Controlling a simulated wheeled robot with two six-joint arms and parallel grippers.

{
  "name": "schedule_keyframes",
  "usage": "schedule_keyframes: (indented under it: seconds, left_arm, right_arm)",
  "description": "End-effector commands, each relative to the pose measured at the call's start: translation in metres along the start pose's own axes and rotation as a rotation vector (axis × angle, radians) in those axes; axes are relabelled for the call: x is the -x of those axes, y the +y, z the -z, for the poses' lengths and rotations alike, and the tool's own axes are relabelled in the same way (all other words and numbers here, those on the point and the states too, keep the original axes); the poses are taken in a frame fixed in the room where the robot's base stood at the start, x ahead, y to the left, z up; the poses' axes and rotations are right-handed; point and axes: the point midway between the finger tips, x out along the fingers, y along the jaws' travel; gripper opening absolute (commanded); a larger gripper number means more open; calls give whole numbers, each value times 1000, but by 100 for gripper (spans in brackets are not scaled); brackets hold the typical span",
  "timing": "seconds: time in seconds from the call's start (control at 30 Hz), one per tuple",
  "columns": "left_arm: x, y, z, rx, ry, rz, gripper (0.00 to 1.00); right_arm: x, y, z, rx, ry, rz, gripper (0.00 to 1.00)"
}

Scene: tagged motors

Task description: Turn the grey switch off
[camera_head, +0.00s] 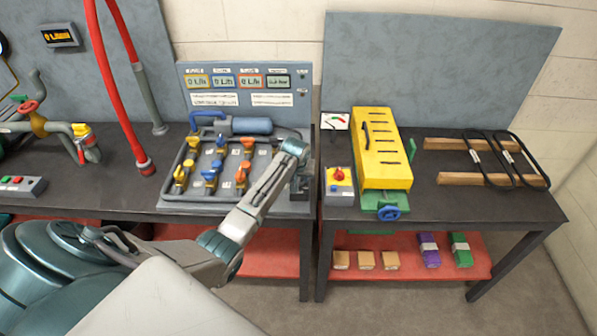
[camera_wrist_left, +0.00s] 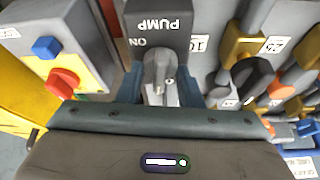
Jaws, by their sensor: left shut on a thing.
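The grey switch (camera_wrist_left: 157,68) is a small lever on a dark plate (camera_wrist_left: 157,22) marked PUMP in the left wrist view. The word ON shows beside the lever's upper left; no OFF mark is visible. My left gripper (camera_wrist_left: 161,88) is shut on the lever, with its dark fingers on either side and its body hiding the lower part. In the head view my left arm reaches to the right end of the valve board, and its wrist (camera_head: 294,149) hides most of the switch. My right gripper is not in view.
Valves with yellow, blue and orange handles (camera_head: 212,165) stand close to the left of my wrist. A grey box with a red knob (camera_head: 339,180) stands to the right, beside a yellow slotted case (camera_head: 383,150). A gap separates the two tables.

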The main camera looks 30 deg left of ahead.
Motion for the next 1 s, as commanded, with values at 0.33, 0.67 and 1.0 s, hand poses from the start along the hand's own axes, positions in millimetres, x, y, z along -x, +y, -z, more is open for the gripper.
schedule_keyframes:
  seconds: [0.33, 0.67, 1.0]
  left_arm:
    - [3, 1, 4, 121, 7, 48, 10]
    - [2, 1, 4, 142, 8, 57, 10]
    - [2, 1, 3, 141, 6, 57, 54]
  right_arm:
    - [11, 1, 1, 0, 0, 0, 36]
    - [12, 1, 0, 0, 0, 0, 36]
    - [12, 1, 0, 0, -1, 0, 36]
